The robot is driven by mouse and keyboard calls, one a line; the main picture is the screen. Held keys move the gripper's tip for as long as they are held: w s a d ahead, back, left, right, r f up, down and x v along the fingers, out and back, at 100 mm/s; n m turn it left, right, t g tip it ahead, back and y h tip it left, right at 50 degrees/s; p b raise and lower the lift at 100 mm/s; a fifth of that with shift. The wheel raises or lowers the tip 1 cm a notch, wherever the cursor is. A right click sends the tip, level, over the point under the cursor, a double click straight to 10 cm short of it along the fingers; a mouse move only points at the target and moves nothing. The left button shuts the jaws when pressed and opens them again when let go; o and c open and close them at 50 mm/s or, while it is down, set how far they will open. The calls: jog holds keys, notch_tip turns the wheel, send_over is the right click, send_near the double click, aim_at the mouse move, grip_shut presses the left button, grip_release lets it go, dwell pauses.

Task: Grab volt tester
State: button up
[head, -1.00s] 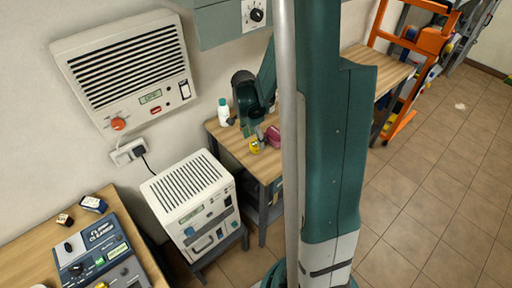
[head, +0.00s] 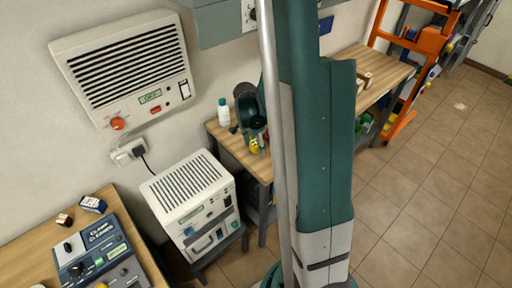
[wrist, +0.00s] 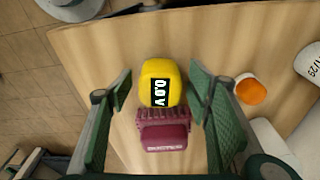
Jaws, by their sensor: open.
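The volt tester, a yellow block with a dark display reading 0.0V, lies on the wooden table in the wrist view (wrist: 158,72). In the head view a bit of it shows as a yellow patch (head: 252,146), partly covered by my arm. My gripper (wrist: 163,82) is open, with one green finger on each side of the tester and visible gaps to both. A maroon ridged block (wrist: 165,138) sits right against the tester's near side, also between the fingers. I cannot tell whether they touch.
Another white container (wrist: 311,62) is at the right edge. The wooden tabletop (wrist: 225,42) beyond the tester is clear.

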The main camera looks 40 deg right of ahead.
dwell(0.4)
jog(key=c, duration=1)
jog(key=shift+c, duration=0.2)
jog(key=shift+r, duration=0.1)
jog(key=shift+r+p, duration=0.35)
jog(key=shift+r, duration=4.55)
